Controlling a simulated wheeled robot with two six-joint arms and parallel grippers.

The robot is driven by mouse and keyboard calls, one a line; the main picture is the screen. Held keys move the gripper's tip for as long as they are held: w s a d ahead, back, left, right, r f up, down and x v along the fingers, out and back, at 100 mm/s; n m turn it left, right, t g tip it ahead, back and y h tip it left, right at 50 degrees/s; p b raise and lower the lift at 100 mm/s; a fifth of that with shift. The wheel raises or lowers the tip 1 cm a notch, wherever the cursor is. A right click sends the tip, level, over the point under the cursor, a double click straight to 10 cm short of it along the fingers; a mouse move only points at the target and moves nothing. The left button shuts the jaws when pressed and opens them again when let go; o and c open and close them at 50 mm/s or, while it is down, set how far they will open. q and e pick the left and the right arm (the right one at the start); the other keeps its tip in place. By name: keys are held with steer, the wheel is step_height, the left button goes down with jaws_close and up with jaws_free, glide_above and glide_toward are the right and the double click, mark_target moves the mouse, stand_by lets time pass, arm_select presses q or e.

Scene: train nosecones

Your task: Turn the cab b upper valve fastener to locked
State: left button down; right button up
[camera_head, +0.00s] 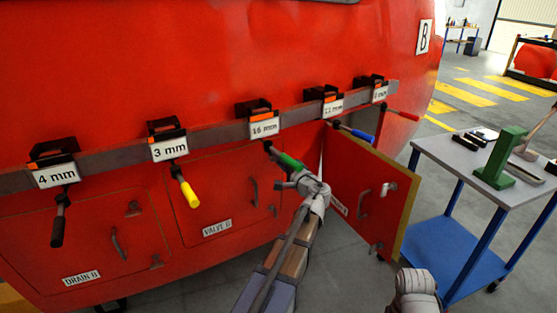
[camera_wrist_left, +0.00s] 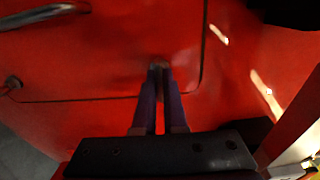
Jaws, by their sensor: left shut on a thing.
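The closed red valve B panel (camera_head: 205,205) carries a VALVE B label, a handle (camera_head: 255,190) and a lower fastener (camera_head: 275,210). My left gripper (camera_head: 300,182) is at the panel's upper right corner in the head view and hides the upper fastener there. In the left wrist view, the two fingers (camera_wrist_left: 158,72) are close together on the small dark upper valve fastener (camera_wrist_left: 158,63), just inside the panel's corner seam. Its turn position cannot be read. The panel's handle (camera_wrist_left: 45,13) and lower fastener (camera_wrist_left: 12,84) also show there. My right gripper's fingers are not visible.
A rail (camera_head: 210,132) above holds several labelled tools; the green-handled one (camera_head: 290,162) hangs close by my left gripper. An open red door (camera_head: 365,185) stands just right of my arm. A blue cart (camera_head: 470,165) with a green tool stand is further right.

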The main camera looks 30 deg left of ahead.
arm_select(q)
steer(key=c, duration=1)
jaws_free()
steer(key=shift+d, duration=0.1)
steer(key=v, duration=0.7)
steer(key=shift+s+d, duration=0.2)
steer(key=shift+d, duration=0.05)
steer(key=s+d+f+n+g+h, duration=0.25)
steer(key=s+d+f+h, duration=0.25)
steer(key=s+d+f, duration=0.45)
steer(key=s+d+f+n+g+h, duration=0.1)
steer(key=s+d+f+g+h, duration=0.45)
steer(key=d+f, duration=0.55)
steer(key=s+d+f+m+g+h, duration=0.1)
steer(key=s+d+h, duration=0.3)
steer(key=s+d, duration=0.5)
steer(key=r+p, duration=0.7)
steer(key=p, duration=0.1)
steer(key=r+p, duration=0.4)
steer(key=shift+d+r, duration=0.35)
steer(key=shift+d, duration=0.05)
